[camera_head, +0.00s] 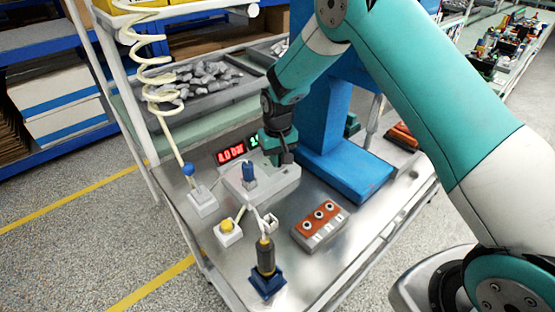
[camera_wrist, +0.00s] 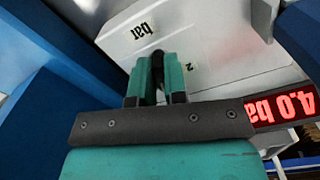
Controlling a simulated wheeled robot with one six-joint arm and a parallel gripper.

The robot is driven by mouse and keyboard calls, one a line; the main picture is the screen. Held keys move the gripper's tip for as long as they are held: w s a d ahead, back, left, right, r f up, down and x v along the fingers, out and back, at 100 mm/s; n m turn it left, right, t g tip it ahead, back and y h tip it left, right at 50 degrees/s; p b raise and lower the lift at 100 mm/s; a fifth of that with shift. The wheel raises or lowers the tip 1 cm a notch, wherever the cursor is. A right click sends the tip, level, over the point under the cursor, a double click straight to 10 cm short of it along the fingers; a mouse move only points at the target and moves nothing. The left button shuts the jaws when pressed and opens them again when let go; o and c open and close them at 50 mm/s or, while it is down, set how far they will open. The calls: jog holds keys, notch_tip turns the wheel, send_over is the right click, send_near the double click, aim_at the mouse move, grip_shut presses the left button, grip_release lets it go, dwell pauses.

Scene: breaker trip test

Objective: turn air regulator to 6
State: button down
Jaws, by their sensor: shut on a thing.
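The air regulator is a pale grey-white box (camera_head: 262,190) on the metal bench, and its sloping face (camera_wrist: 215,40) fills much of the wrist view. That face carries the word "bar" and a small "2", both upside down. A red display (camera_wrist: 283,106) on it reads 4.0 bar; the same red display (camera_head: 231,153) shows in the head view. My gripper (camera_wrist: 160,74) has its teal fingers shut on a dark knob (camera_wrist: 147,58) on the face. The fingers hide most of the knob and the other scale marks. In the head view my gripper (camera_head: 283,155) is at the box's back right.
A blue stand (camera_head: 345,172) rises close right of the gripper. An orange-and-grey block (camera_head: 320,224), a yellow button box (camera_head: 228,232) and an upright screwdriver-like tool (camera_head: 265,256) stand in front. A coiled white hose (camera_head: 158,75) hangs at left. A grey parts bin (camera_head: 210,92) lies behind.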

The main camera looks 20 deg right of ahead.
jog(key=m+b, duration=0.1)
jog(key=m, duration=0.4)
jog(key=shift+a, duration=0.1)
jog(key=shift+m, duration=0.3)
dwell(0.4)
jog(key=c, duration=1.2)
grip_release()
jog(key=shift+o, duration=0.2)
notch_tip(320, 180, up, 18)
jog(key=b, duration=0.3)
jog(key=shift+f, duration=0.25)
jog(key=shift+s, duration=0.1)
